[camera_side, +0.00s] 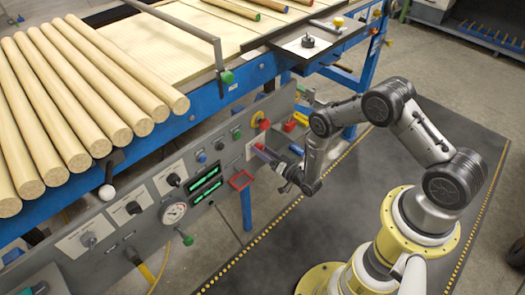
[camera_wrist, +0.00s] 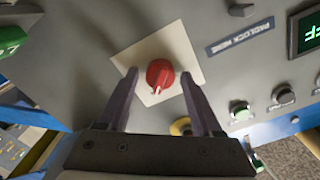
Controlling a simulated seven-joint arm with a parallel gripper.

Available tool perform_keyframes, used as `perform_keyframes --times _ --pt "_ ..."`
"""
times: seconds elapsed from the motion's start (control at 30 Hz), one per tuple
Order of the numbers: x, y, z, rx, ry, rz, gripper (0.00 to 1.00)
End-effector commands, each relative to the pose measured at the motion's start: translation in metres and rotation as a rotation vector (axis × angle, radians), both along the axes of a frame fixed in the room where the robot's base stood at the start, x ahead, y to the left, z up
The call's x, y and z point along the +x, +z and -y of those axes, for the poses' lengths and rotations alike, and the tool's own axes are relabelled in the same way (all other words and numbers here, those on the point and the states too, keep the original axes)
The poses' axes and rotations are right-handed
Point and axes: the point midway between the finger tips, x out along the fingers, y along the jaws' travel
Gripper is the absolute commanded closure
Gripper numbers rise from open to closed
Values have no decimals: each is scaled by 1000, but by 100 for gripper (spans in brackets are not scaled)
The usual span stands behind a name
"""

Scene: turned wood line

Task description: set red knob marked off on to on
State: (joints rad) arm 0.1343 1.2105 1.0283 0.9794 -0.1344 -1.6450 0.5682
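The red knob (camera_wrist: 160,73) sits on a pale square plate (camera_wrist: 180,45) on the grey panel in the wrist view. A small white mark shows on its lower edge, towards my gripper; no "off" or "on" lettering is readable. My gripper (camera_wrist: 158,76) is open, with one finger on each side of the knob and a visible gap on both sides. I cannot tell whether the fingertips reach down around it. In the side view my gripper (camera_side: 262,153) is close to the panel and hides the knob; part of the pale plate (camera_side: 251,148) shows behind it.
A "padlock here" label (camera_wrist: 247,38), a green button (camera_wrist: 240,111), dark buttons and a green-lit display (camera_wrist: 309,31) lie right of the plate. In the side view, a red-topped yellow button (camera_side: 264,123) is just above my gripper. Wooden poles (camera_side: 85,95) lie above the panel.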

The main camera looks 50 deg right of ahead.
Motion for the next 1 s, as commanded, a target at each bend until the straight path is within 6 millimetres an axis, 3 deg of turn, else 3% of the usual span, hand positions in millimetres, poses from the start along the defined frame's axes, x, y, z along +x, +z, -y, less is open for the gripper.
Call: perform_keyframes --times 0.3,0.47,1.0 --pt "0 0 0 -2 0 1 26" --pt "-12 0 0 -2 0 -1 26" --pt "-117 0 0 -1 -2 -1 26"
